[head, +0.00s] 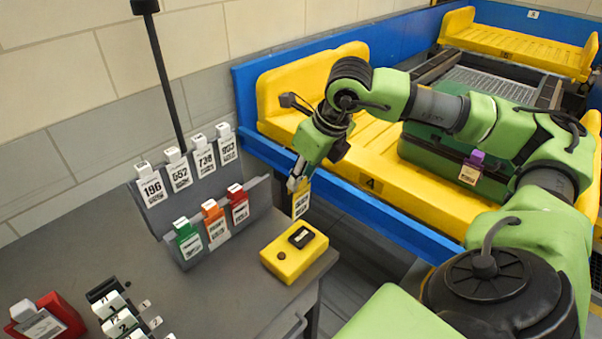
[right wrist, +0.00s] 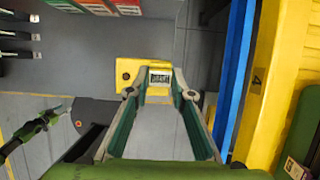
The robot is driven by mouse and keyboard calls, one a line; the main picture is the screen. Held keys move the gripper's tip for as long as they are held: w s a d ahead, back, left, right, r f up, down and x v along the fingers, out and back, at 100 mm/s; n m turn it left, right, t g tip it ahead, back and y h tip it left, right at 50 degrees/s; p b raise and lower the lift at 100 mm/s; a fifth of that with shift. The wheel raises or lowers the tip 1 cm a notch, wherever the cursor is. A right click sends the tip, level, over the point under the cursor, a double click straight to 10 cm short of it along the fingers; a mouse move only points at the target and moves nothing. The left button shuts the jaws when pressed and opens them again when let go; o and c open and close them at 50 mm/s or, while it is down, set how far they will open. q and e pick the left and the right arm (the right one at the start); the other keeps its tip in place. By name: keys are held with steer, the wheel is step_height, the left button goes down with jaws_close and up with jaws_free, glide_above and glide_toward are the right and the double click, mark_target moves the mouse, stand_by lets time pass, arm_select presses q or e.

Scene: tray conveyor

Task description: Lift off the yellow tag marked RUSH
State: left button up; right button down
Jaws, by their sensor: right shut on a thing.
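A yellow tag (head: 301,199) hangs below my right gripper (head: 298,183), at the right end of the tag rack and just above the desk edge. My right gripper is shut on this tag at its top; the print on it is too small to read. In the right wrist view the gripper's fingers (right wrist: 160,92) reach towards the yellow box, and the tag is hard to make out between them. What looks like my left arm shows small at the left of that view, its gripper (right wrist: 62,109) too small to judge.
The rack (head: 205,207) holds white numbered tags above and green, orange and red tags below. A yellow box (head: 290,263) with a dark display sits at the desk corner.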

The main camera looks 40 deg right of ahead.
steer(key=shift+r+p, duration=1.9)
steer(key=shift+r, duration=1.3)
